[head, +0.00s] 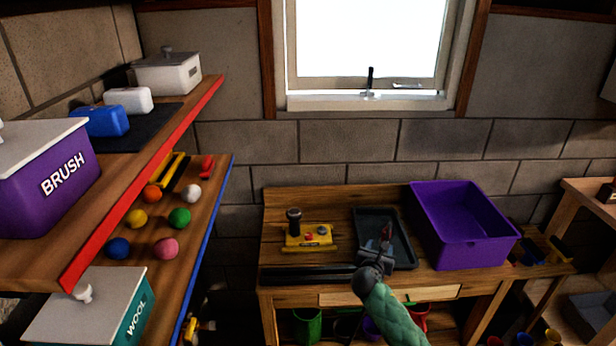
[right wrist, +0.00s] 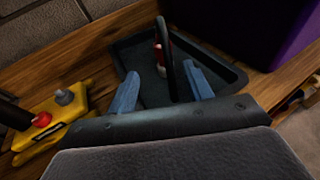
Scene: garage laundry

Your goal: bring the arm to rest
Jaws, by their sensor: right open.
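My right arm in its green sleeve comes up from the bottom of the head view. Its gripper (head: 374,258) is over the near part of a dark tray (head: 400,255) on the wooden workbench. In the right wrist view the two blue fingers of the gripper (right wrist: 162,88) stand apart, open. A red item with a dark curved handle (right wrist: 160,55) shows between and beyond them, over the tray (right wrist: 232,76); whether it touches a finger I cannot tell. My left gripper is not in view.
A purple bin (head: 465,255) stands right of the tray. A yellow device with a dark knob (head: 308,237) is to its left. Shelves at left hold a purple BRUSH box (head: 45,185), a WOOL box (head: 125,310) and several coloured balls. A window (head: 370,45) is behind.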

